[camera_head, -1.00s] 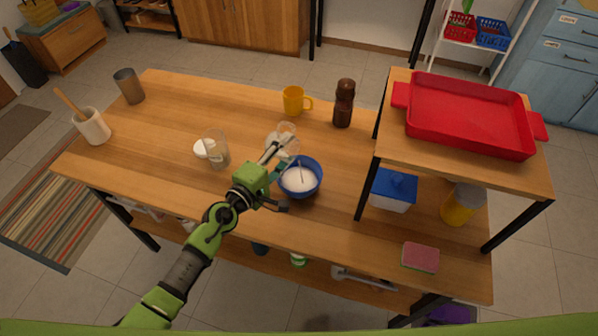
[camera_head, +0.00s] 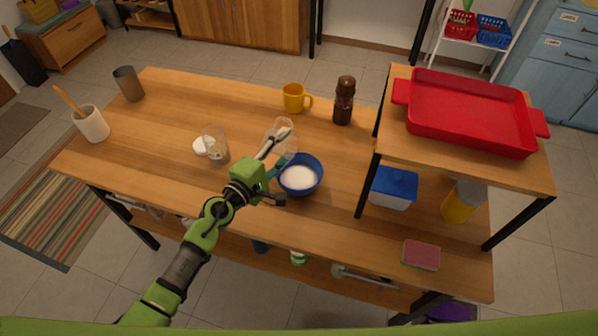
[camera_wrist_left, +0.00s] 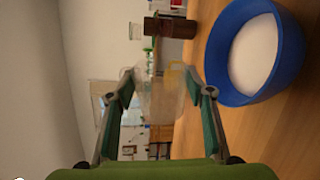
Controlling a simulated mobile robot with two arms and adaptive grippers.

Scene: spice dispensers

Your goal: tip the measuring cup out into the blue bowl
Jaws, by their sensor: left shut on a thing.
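The blue bowl (camera_head: 315,187) stands on the wooden table and holds white contents; in the left wrist view it is at the upper right (camera_wrist_left: 289,62). My left gripper (camera_head: 275,148) is shut on the clear measuring cup (camera_head: 281,131), just left of and behind the bowl in the head view. In the left wrist view the cup (camera_wrist_left: 163,92) is a blurred, see-through shape between the fingers. The room appears turned sideways there, so my wrist is rolled over. No contents can be made out in the cup. My right gripper is not in view.
A clear glass (camera_head: 215,146) and a small white item (camera_head: 199,146) are to the left. A yellow mug (camera_head: 294,98) and a brown pepper mill (camera_head: 344,101) stand behind. A raised shelf (camera_head: 470,170) with a red tray (camera_head: 470,112) is at right. The table's left part is mostly clear.

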